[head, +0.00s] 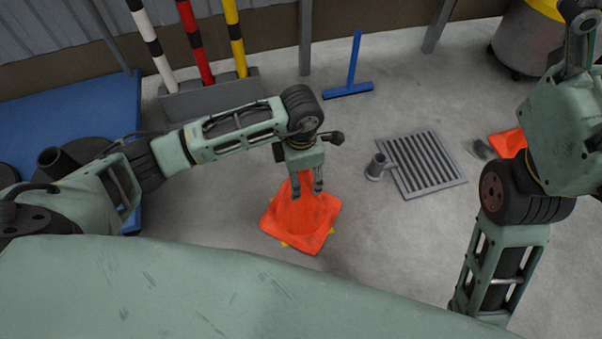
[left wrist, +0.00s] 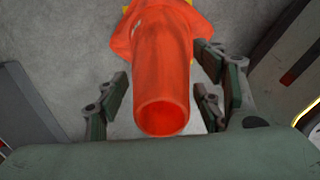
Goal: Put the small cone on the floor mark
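The small orange cone (head: 303,222) stands upright, its square base on or very close to the floor. Small yellow pieces of the floor mark (head: 331,231) show around the edges of the base; the rest of the mark is hidden under it. My left gripper (head: 308,190) is at the cone's top, pointing down. In the left wrist view the cone (left wrist: 162,75) shows its open round tip between the fingers, with a narrow gap on each side. The left gripper is open there. My right arm is at the right; its gripper is out of view.
A floor drain grate (head: 428,165) and a short grey pipe piece (head: 376,167) lie right of the cone. A blue squeegee (head: 350,88) and a rack of striped poles (head: 212,94) stand behind. Another orange item (head: 508,142) is partly hidden by my right arm. A blue mat (head: 75,115) lies left.

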